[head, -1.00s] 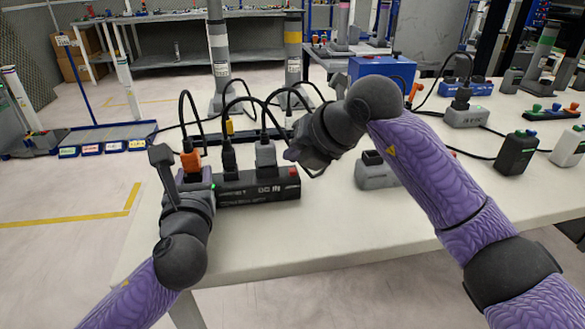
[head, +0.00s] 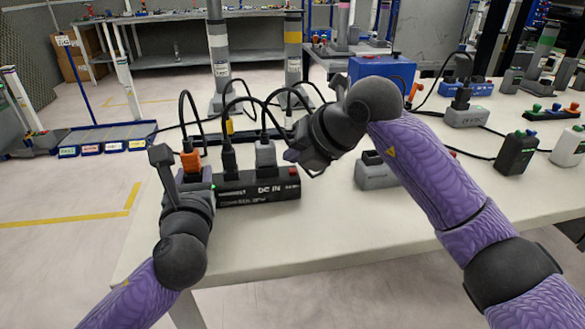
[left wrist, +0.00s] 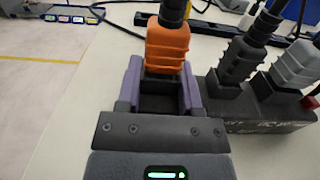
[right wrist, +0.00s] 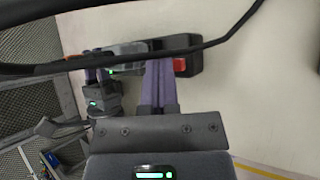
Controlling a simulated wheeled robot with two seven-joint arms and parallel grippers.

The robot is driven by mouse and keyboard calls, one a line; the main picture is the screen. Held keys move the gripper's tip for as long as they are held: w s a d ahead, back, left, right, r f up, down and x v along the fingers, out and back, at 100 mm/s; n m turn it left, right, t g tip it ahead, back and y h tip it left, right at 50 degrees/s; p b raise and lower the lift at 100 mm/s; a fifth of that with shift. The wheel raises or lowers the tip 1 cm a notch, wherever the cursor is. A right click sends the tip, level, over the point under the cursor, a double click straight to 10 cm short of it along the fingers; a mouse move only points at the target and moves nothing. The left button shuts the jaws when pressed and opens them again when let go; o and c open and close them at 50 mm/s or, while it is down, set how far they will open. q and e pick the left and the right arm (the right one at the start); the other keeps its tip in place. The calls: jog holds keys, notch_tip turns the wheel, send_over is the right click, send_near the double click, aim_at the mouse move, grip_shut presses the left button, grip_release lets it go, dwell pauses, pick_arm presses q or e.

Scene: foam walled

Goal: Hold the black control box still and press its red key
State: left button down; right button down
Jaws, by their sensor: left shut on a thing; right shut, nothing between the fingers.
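The black control box (head: 262,190) lies on the white table with an orange plug (head: 191,160), a black plug and a grey plug standing in it. Its red key (head: 293,171) is at its right end; the key also shows in the right wrist view (right wrist: 180,64). My left gripper (left wrist: 160,92) is shut on the box's left end, its fingers on both sides near the orange plug. My right gripper (right wrist: 159,75) is shut and empty close to the red key. In the right wrist view its fingertips appear just left of the key; I cannot tell whether they touch it.
Black cables (head: 248,98) arch from the plugs behind the box, and one crosses the right wrist view. A grey block (head: 375,172) stands right of the box. A blue case (head: 382,70) and a black adapter (head: 516,152) stand farther back. The table's front is clear.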

jog(key=shift+f, duration=0.35)
jog(key=shift+f, duration=0.5)
dwell(0.5)
jog(key=shift+r, duration=0.95)
jog(key=shift+r, duration=2.5)
pick_arm(q)
jog(key=shift+c, duration=0.8)
grip_release()
